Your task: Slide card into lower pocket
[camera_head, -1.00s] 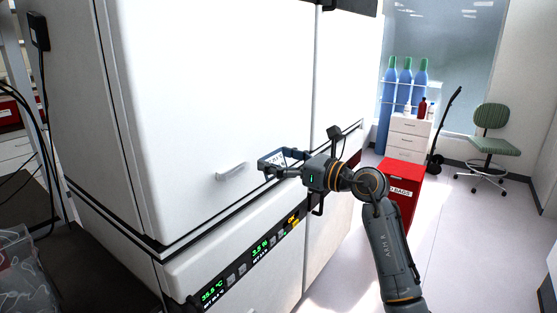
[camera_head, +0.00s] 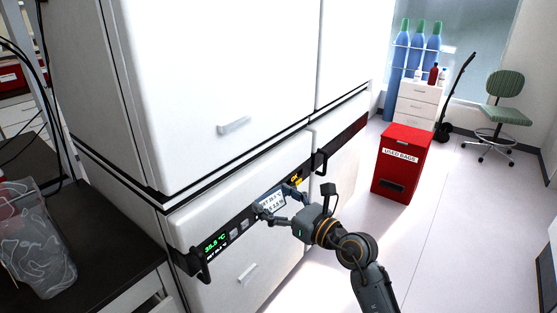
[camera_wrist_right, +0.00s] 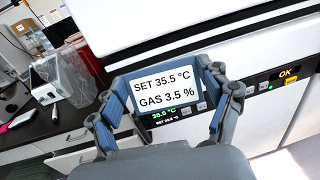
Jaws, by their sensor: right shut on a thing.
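My right gripper (camera_head: 273,201) is shut on a white card (camera_head: 271,202), one finger at each side. In the right wrist view the card (camera_wrist_right: 166,88) reads "SET 35.5 °C" and "GAS 3.5 %". It is in front of the lower cabinet's dark display strip (camera_head: 240,229) and hides part of it; I cannot tell whether they touch. A pale holder-like piece (camera_head: 247,272) is on the lower door, below and left of the card; it may be the lower pocket. A similar piece (camera_head: 234,125) is on the upper door. My left gripper is not in view.
A dark handle (camera_head: 320,162) sticks out right of the card, and another handle (camera_head: 199,264) is at the strip's left end. A dark bench (camera_head: 105,250) with a clear bag (camera_head: 37,240) is at left. A red bin (camera_head: 403,165) stands at right. The floor is open.

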